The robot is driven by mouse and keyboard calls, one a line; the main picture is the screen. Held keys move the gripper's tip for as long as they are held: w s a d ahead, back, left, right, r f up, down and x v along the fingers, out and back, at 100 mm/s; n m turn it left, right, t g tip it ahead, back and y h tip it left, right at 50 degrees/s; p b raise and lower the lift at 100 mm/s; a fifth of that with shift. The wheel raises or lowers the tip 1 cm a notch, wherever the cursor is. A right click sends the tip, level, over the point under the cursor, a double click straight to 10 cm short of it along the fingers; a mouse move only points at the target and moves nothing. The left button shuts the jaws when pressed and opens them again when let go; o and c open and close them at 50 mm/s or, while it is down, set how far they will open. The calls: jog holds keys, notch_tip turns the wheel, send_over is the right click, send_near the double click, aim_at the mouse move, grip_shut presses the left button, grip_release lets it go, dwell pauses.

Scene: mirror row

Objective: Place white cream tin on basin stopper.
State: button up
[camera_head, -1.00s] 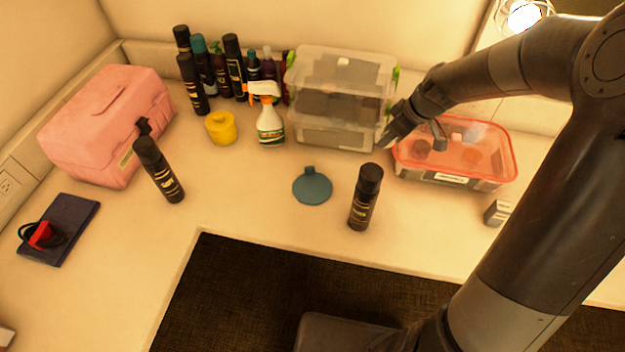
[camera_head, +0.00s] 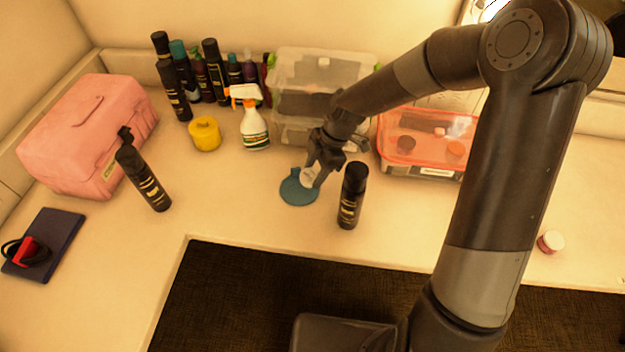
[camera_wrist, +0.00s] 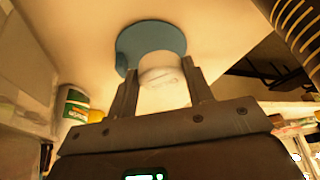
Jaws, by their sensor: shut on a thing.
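The basin stopper (camera_head: 293,193) is a flat blue-teal disc with a small tab, lying on the counter left of the upright black bottle. My gripper (camera_head: 318,175) is over its right side, pointing down. In the wrist view the fingers (camera_wrist: 158,88) are shut on the white cream tin (camera_wrist: 160,68), a small round white tin. The tin also shows in the head view (camera_head: 308,175), partly covered by the gripper. In the wrist view the tin overlaps the near edge of the stopper (camera_wrist: 150,36). I cannot tell whether the tin touches it.
A black bottle (camera_head: 352,195) stands close right of my gripper. Clear stacked boxes (camera_head: 300,75) and a red-lidded container (camera_head: 425,150) are behind. A spray bottle (camera_head: 254,125) and yellow jar (camera_head: 205,134) stand behind left.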

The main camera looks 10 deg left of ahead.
jog(key=shift+f, duration=2.15)
jog(key=o, duration=1)
jog(key=shift+f, duration=0.1)
jog(key=v, duration=1.2)
